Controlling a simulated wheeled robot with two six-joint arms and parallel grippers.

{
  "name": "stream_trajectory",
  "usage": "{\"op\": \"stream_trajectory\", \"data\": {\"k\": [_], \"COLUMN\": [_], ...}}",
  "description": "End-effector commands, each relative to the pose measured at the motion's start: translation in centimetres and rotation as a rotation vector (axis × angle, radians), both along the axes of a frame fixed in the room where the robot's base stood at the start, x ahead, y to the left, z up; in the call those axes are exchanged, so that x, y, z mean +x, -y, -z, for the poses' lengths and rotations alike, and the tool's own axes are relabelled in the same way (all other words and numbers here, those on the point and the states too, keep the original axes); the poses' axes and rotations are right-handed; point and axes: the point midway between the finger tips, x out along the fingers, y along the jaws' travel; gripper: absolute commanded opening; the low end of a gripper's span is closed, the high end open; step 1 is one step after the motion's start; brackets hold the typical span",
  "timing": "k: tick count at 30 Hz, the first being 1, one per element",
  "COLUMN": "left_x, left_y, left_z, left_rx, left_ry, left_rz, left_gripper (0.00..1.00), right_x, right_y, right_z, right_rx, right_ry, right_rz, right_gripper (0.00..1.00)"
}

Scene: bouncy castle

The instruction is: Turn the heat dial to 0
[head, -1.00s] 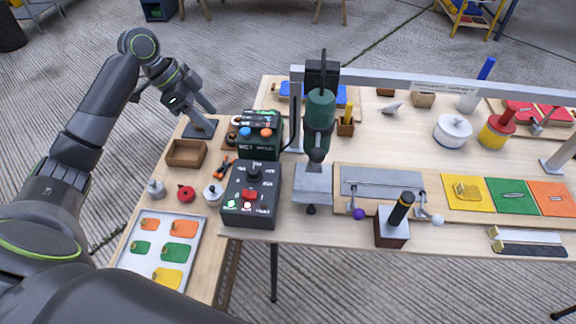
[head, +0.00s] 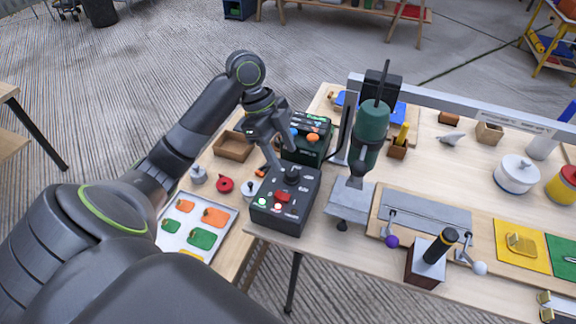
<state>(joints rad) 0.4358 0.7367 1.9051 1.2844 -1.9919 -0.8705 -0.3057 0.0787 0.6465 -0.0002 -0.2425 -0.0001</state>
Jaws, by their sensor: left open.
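A dark control box (head: 293,222) stands near the front edge of the bench. A black knob (head: 292,174) on its upper part looks like the heat dial; its markings are too small to read. A red switch (head: 283,197) and lit green and red lamps sit below the knob. My left gripper (head: 284,160) is open, pointing down just above and behind the knob, with its fingertips close to it. I cannot tell whether they touch it. The gripper partly hides the back of the box. My right gripper is not in view.
Behind the box is a green unit (head: 306,153) with coloured knobs. A green drill press (head: 370,135) stands to the right. A wooden tray (head: 232,147), a red knob (head: 225,184) and a metal tray of coloured pieces (head: 223,224) lie to the left.

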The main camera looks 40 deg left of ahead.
Motion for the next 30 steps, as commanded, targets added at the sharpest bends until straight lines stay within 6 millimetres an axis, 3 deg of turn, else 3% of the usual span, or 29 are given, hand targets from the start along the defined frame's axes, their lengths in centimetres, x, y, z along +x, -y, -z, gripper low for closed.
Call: {"op": "stream_trajectory", "data": {"k": [3,8,20,30], "left_x": [0.0,0.1,0.2,0.2], "left_y": [0.9,1.5,1.7,1.7], "left_z": [2.1,3.7,4.2,4.2], "left_rx": [-0.003,-0.002,0.0,0.0], "left_ry": [-0.003,-0.002,0.0,0.0], "left_rz": [0.0,0.0,-0.001,-0.001], "left_gripper": [0.51,0.51,0.5,0.07], "right_x": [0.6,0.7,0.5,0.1], "right_y": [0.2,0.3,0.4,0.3], "right_z": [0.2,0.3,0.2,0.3], "right_rx": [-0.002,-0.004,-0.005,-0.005], "right_ry": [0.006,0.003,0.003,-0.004], "right_rz": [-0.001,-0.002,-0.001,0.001], "right_gripper": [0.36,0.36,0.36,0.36]}}
